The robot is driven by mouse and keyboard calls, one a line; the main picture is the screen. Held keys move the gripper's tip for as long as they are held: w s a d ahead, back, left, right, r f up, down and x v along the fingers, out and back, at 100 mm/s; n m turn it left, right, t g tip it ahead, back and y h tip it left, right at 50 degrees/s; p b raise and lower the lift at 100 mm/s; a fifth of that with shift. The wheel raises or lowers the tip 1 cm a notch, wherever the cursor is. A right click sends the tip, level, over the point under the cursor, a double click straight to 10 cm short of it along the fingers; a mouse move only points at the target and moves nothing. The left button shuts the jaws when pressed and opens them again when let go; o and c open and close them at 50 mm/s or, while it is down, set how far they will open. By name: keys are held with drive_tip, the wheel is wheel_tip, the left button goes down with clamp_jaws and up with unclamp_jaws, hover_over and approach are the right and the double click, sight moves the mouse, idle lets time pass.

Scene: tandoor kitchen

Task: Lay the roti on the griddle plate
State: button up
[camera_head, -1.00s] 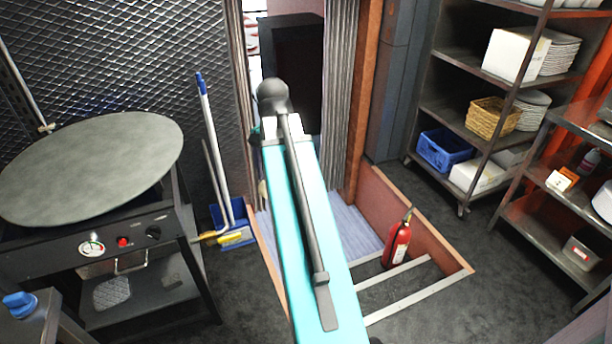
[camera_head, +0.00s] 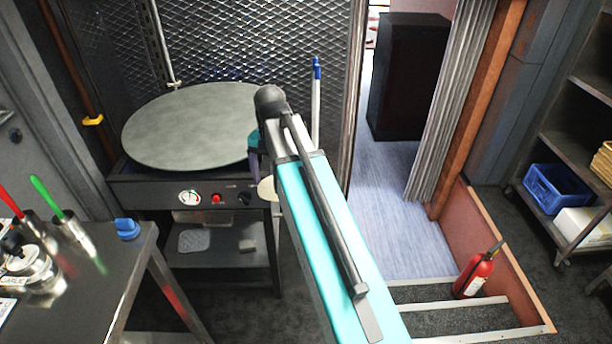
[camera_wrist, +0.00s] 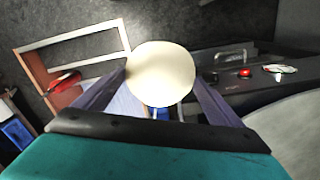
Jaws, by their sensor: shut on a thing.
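The roti (camera_wrist: 162,73) is a pale round disc held between the two fingers of my gripper (camera_wrist: 160,88) in the wrist view. In the head view a small part of the roti (camera_head: 268,188) shows beside my arm, just right of the griddle's front. Most of my gripper is hidden there behind my own arm. The griddle plate (camera_head: 185,125) is a large grey round plate on a black stand with a gauge and knobs. Its right edge passes behind my arm. The plate's edge (camera_wrist: 290,125) also shows at the lower right of the wrist view. The roti is apart from the plate.
A steel counter (camera_head: 110,270) with jars and coloured-handled utensils stands at the front left. A fire extinguisher (camera_head: 478,270) stands by a low wooden frame at the right. A mesh wall is behind the griddle. A blue crate (camera_head: 555,188) sits on the right shelf.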

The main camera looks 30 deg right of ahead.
drive_tip(key=w+a+f+n, duration=0.1)
drive_tip(key=w+a+n, duration=0.2)
drive_tip(key=a, duration=0.4)
drive_tip(key=shift+w+a+f, duration=0.2)
drive_tip(key=shift+w+a, duration=0.05)
drive_tip(key=shift+a, duration=0.1)
drive_tip(key=shift+s, duration=0.1)
